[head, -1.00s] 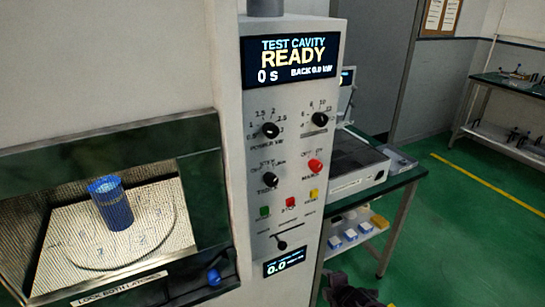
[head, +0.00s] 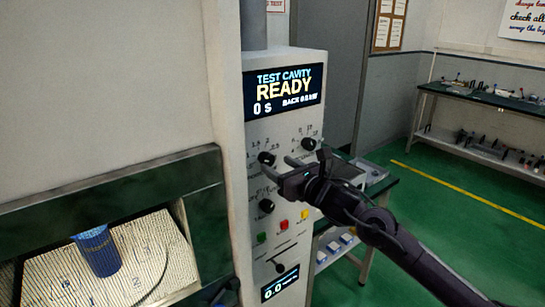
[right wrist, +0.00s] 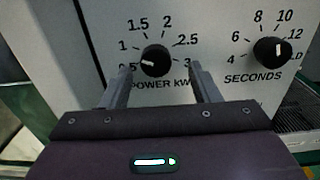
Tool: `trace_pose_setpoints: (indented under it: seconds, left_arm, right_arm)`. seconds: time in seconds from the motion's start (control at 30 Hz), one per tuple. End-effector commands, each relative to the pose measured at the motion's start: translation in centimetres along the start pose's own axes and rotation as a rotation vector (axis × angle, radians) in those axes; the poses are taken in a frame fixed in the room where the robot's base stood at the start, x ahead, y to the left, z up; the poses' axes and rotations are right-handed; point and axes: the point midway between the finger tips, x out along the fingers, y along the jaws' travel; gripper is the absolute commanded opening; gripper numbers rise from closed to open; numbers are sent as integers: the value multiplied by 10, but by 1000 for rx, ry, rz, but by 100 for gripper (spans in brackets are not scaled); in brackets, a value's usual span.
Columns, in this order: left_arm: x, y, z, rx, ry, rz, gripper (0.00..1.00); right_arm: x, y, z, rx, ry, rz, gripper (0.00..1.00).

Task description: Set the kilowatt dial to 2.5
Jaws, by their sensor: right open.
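The kilowatt dial (right wrist: 155,61) is a round black knob with a white mark, labelled POWER kW. It also shows in the head view (head: 267,158). Its scale runs from 0.5 at lower left over the top to 3 at lower right, with 2.5 at upper right. The white mark points left and slightly down, toward 0.5. My right gripper (right wrist: 160,84) is open and empty, one finger at the lower left and one at the lower right of the dial. It also shows in the head view (head: 278,167). Contact cannot be told. My left gripper is out of view.
The SECONDS dial (right wrist: 273,52) sits just right of the kilowatt dial. Below in the head view are another black knob (head: 266,205) and green, red and yellow buttons (head: 283,225). The display (head: 284,91) reads READY. A blue cup (head: 97,250) stands in the cavity at left.

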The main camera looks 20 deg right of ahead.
Motion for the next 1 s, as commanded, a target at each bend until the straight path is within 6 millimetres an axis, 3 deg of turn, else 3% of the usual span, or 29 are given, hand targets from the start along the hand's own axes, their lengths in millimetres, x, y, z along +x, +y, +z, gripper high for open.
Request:
trace_pose_setpoints:
  seconds: [0.23, 0.6, 0.93, 1.0]
  left_arm:
    - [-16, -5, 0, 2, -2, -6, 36]
    - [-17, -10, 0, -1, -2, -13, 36]
    - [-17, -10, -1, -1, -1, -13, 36]
    - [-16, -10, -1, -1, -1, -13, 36]
  right_arm:
    - [30, 1, 2, 3, 0, 1, 56]
    - [34, 1, -1, 1, 1, 2, 55]
    - [34, 1, -1, 2, 1, 2, 12]
    - [34, 1, -1, 2, 1, 2, 11]
